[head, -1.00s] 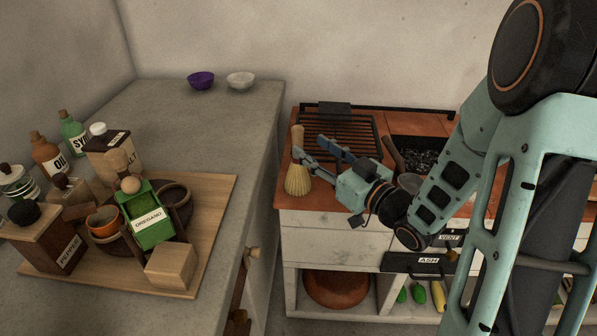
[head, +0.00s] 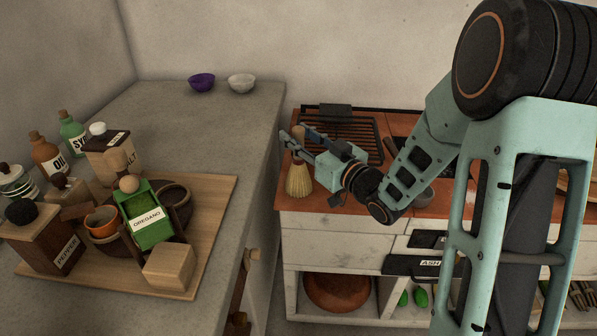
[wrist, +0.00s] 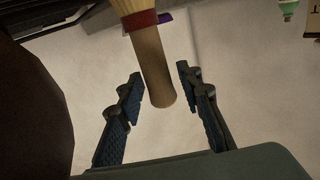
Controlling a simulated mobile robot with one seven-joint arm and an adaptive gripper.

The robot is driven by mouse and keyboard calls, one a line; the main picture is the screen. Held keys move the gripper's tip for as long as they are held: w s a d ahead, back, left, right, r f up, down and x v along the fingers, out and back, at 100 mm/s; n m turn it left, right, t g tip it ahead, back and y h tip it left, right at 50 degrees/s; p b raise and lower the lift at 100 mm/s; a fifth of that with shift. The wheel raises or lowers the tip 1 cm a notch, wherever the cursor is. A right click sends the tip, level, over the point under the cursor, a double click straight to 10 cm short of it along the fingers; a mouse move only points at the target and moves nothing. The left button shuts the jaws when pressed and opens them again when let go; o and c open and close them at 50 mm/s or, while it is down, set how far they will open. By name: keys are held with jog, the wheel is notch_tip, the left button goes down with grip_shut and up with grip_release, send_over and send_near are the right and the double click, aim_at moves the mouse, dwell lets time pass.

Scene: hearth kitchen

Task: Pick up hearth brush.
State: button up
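The hearth brush (head: 299,181) stands upright on the terracotta hearth top, pale bristles down and wooden handle up. My gripper (head: 292,133) is at its handle in the head view, with a finger on either side and partly hiding the handle. In the wrist view the wooden handle (wrist: 153,70) with its red band reaches in between the two open blue-padded fingers (wrist: 160,85). A gap shows between the handle and the fingers, so it is not gripped.
A black grill (head: 350,130) lies behind my gripper on the hearth top. A grey counter (head: 225,140) at left bears a wooden board (head: 215,200) with jars and boxes, and purple (head: 201,82) and white (head: 241,83) bowls. A drawer labelled ASH (head: 425,265) is below.

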grip_shut()
jog(key=shift+r, duration=0.1)
